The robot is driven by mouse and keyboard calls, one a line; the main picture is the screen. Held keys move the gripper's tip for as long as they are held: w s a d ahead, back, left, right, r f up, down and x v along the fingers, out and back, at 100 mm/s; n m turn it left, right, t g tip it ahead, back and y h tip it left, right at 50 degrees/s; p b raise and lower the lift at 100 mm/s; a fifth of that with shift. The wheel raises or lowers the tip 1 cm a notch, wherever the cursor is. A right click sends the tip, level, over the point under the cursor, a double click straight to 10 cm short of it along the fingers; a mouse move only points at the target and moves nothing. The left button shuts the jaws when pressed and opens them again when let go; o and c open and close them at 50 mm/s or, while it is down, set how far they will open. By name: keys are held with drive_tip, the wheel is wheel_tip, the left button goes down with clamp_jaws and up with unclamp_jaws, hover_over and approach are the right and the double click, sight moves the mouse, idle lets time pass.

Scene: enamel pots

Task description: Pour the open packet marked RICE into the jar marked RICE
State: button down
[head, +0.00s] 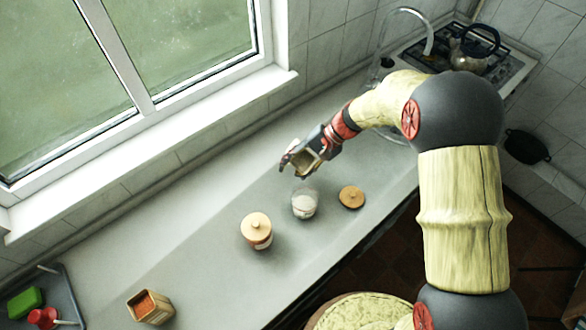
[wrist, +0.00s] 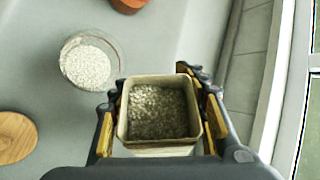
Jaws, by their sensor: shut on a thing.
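My gripper (head: 292,160) is shut on an open, square-mouthed packet (head: 308,159) above the counter, close to the glass jar. In the wrist view the packet (wrist: 157,112) sits between the fingers (wrist: 160,115), its mouth facing the camera, with greyish-brown grains inside. The open glass jar (head: 304,204) stands upright just below the packet in the head view, with whitish grains in it. In the wrist view the jar (wrist: 90,62) is left of the packet, apart from it. I cannot read a mark on either. I see no grains falling.
A wooden lid (head: 351,197) lies right of the jar. A lidded jar (head: 256,231) stands to its left. Another open packet (head: 150,306), with orange contents, stands at the lower left, near a tray (head: 70,290). The window wall borders the counter (head: 200,230); its middle left is clear.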

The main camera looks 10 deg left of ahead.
drive_tip(key=shift+w+r+n+t+b, duration=0.15)
drive_tip(key=shift+t+b, duration=0.3)
drive_tip(key=shift+b, duration=0.9)
drive_tip(key=shift+s+r+n+t+b, duration=0.1)
drive_tip(key=shift+r+n+t+b, duration=0.25)
drive_tip(key=shift+b, duration=1)
idle(1.6)
drive_tip(key=shift+f+t+y+b, duration=0.4)
drive_tip(key=shift+f+t+b, duration=0.15)
drive_tip(key=shift+b, duration=1.75)
idle(1.4)
